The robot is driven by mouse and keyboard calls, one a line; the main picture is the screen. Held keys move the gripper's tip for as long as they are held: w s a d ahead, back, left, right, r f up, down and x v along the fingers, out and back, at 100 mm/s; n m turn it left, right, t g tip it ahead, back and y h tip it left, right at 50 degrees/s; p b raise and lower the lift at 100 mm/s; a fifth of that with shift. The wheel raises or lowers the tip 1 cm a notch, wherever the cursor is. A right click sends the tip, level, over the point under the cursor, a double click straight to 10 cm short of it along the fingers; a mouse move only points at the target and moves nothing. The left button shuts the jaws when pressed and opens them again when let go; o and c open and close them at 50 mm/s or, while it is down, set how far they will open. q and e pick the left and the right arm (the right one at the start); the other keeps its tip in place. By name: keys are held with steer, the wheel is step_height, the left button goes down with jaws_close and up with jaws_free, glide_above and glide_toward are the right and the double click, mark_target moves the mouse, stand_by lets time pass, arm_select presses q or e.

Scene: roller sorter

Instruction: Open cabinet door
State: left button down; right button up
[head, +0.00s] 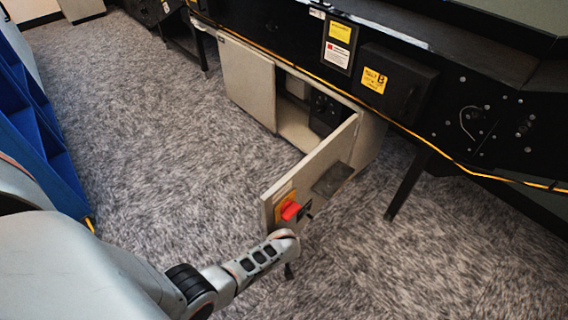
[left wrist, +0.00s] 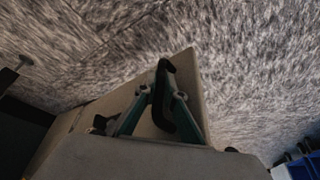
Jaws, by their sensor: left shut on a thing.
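The grey cabinet (head: 286,112) stands under the black machine. Its right door (head: 313,163) is swung well out toward me, and its near face carries a red rotary switch (head: 290,210) on a yellow plate. The left door (head: 247,82) is closed. In the head view my left wrist reaches the door's free end and hides most of the gripper. In the left wrist view my left gripper (left wrist: 163,90) is shut on a dark handle (left wrist: 160,75) against the door panel (left wrist: 194,83). Exact finger contact is partly hidden. My right gripper is out of view.
A black machine frame (head: 450,112) with a yellow cable runs above the cabinet. A dark support leg (head: 408,183) stands right of the door. Blue shelving (head: 38,125) is at the left. The carpet (head: 160,120) between is clear.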

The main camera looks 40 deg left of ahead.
arm_select(q)
steer(key=c, duration=2.5)
jaws_free()
steer(key=shift+o, duration=0.4)
